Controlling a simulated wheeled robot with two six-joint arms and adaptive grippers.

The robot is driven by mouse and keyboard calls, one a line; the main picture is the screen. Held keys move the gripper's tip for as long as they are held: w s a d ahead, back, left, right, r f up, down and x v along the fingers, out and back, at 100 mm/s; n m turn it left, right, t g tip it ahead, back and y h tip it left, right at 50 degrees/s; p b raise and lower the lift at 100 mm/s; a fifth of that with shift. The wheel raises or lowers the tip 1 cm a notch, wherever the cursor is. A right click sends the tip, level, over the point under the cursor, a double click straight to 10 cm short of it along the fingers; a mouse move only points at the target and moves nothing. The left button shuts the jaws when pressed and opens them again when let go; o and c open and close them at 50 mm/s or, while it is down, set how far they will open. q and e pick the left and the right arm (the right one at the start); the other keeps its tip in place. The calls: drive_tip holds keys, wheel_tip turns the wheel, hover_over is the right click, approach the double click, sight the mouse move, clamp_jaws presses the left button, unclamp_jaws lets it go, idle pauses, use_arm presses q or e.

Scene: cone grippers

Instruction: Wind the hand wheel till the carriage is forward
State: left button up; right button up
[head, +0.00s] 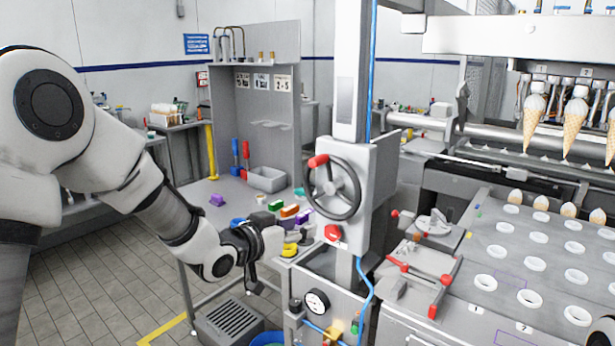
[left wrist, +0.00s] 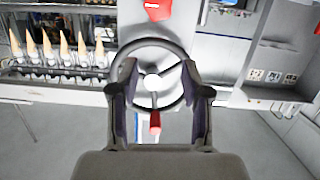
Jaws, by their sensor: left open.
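Which part is the carriage, I cannot tell for sure. My right gripper is out of view.
A bench (head: 190,195) with coloured blocks stands behind my left gripper. Ice-cream cones (head: 530,125) hang at the right above a plate with white rings (head: 535,264).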

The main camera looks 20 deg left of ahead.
sight(312, 163)
use_arm(q)
wheel_tip(312, 163, up, 13)
drive_tip(key=s+t, duration=0.2)
drive_tip(key=t, duration=0.1)
drive_tip(key=shift+m+h, duration=0.3)
drive_tip(key=x, duration=0.2)
drive_tip(key=p+x, duration=0.1)
drive_tip(key=x, duration=0.1)
drive_tip(key=a+p+x, duration=0.1)
drive_tip(key=x, duration=0.2)
drive_tip(key=shift+w+f, duration=0.15)
drive_tip(key=shift+f, duration=0.25)
drive_tip(key=shift+w+d+f, duration=0.1)
drive_tip(key=shift+w+d, duration=0.05)
drive_tip(key=shift+w, duration=0.15)
clamp_jaws()
